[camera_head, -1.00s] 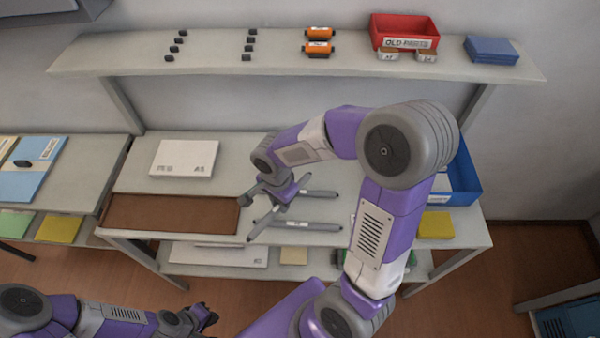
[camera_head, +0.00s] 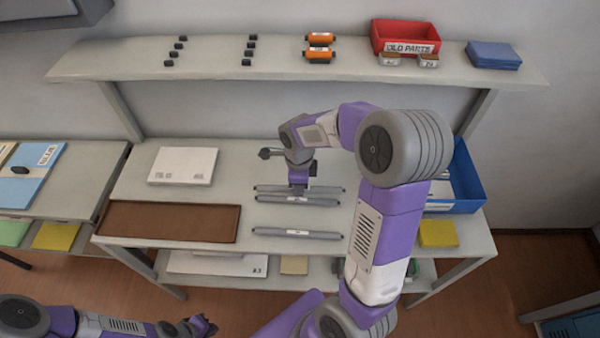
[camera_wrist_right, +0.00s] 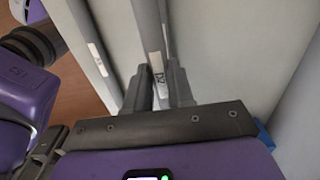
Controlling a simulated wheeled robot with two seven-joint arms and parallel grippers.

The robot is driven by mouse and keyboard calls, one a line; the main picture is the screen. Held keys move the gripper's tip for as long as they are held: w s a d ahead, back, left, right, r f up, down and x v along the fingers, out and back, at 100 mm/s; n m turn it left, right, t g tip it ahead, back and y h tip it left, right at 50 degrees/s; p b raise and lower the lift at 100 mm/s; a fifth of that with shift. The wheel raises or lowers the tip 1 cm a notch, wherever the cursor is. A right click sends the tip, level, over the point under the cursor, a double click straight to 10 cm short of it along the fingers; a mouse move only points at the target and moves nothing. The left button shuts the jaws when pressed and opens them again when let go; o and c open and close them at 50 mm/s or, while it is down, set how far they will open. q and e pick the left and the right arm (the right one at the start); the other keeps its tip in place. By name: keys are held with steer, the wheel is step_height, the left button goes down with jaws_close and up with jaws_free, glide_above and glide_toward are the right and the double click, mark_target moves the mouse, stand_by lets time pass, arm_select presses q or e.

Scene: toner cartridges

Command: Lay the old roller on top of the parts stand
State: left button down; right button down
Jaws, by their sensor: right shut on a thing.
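Grey rollers with white labels are over the worktable. A front roller (camera_head: 272,232) lies apart. Behind it are a middle roller (camera_head: 270,199) and a rear roller (camera_head: 328,189), close together and nearly parallel. My right gripper (camera_head: 298,190) is shut on a roller of this rear pair; I cannot tell for certain which one, or whether it touches the table. The right wrist view shows a "D2" label (camera_wrist_right: 157,67) between the fingers. I cannot single out the parts stand. My left gripper (camera_head: 208,327) is at the lower edge, its jaw opening unclear.
A brown tray (camera_head: 110,221) and a white box (camera_head: 183,165) are to the left. A blue bin (camera_head: 470,195) is at the right. The upper shelf (camera_head: 210,65) holds orange cartridges (camera_head: 319,48), a red "OLD PARTS" bin (camera_head: 404,32) and blue pads (camera_head: 492,54).

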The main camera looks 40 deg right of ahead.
steer(key=w+d, duration=0.2)
steer(key=w+d+f, duration=0.1)
steer(key=w+d, duration=0.3)
steer(key=w, duration=0.1)
steer(key=shift+f+b, duration=0.25)
steer(key=shift+b, duration=0.15)
step_height(320, 180, down, 6)
steer(key=shift+w+r+b, duration=0.15)
steer(key=shift+b, duration=0.75)
steer(key=shift+r, duration=0.1)
steer(key=c, duration=1.4)
jaws_free()
steer(key=shift+f, duration=0.25)
steer(key=o, duration=0.4)
